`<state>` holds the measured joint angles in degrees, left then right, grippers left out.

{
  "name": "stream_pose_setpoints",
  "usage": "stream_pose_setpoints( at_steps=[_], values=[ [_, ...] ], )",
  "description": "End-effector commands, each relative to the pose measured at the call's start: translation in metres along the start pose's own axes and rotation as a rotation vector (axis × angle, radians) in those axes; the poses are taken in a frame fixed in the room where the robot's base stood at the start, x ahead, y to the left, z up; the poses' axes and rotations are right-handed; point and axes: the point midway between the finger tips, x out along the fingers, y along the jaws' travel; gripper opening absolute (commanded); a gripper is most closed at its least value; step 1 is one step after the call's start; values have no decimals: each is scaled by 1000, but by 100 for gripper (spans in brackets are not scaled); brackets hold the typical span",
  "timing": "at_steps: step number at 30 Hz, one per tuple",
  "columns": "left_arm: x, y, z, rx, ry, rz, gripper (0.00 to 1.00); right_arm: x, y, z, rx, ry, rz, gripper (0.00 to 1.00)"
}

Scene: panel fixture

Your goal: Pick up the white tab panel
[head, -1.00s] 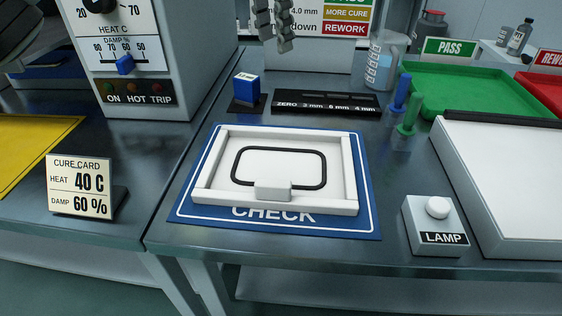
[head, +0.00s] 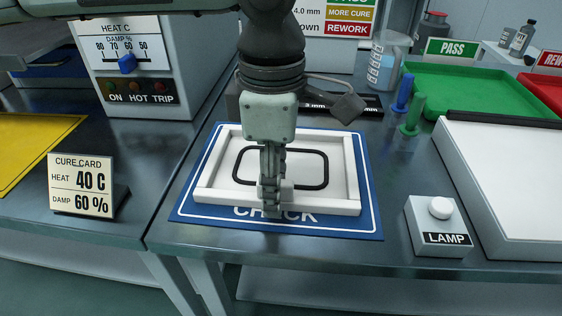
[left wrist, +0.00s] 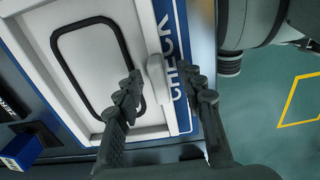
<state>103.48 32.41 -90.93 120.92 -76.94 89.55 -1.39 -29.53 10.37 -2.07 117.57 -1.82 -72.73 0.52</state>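The white tab panel (head: 222,190) lies flat on the blue CHECK mat (head: 375,222), with a raised rim and a black rounded ring on its face. Its block-like tab is at the front edge, mostly hidden behind my left gripper (head: 271,205) in the head view. In the left wrist view the panel (left wrist: 75,20) fills the left side, and its tab (left wrist: 155,72) shows between the separated fingers of my left gripper (left wrist: 164,80). Gaps show beside the tab; I cannot tell whether either finger touches it. My right gripper is not in view.
A lamp button box (head: 436,228) and a large white box (head: 515,190) stand to the right. Green (head: 412,112) and blue (head: 403,92) pegs stand behind. A cure card (head: 82,186) stands left. A green tray (head: 480,90) is at back right.

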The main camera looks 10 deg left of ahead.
Motion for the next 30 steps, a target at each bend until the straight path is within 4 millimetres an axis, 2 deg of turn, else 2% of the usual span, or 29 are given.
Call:
stream_pose_setpoints(
  at_steps=[3,9,19,30],
  values=[
    [7,0,0,0,0,0,39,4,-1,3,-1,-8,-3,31],
    [8,0,0,0,0,1,39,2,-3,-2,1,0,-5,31],
    [8,0,0,0,0,1,0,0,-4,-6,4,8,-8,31],
    [7,1,0,0,-1,3,0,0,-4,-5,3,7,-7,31]
  ],
)
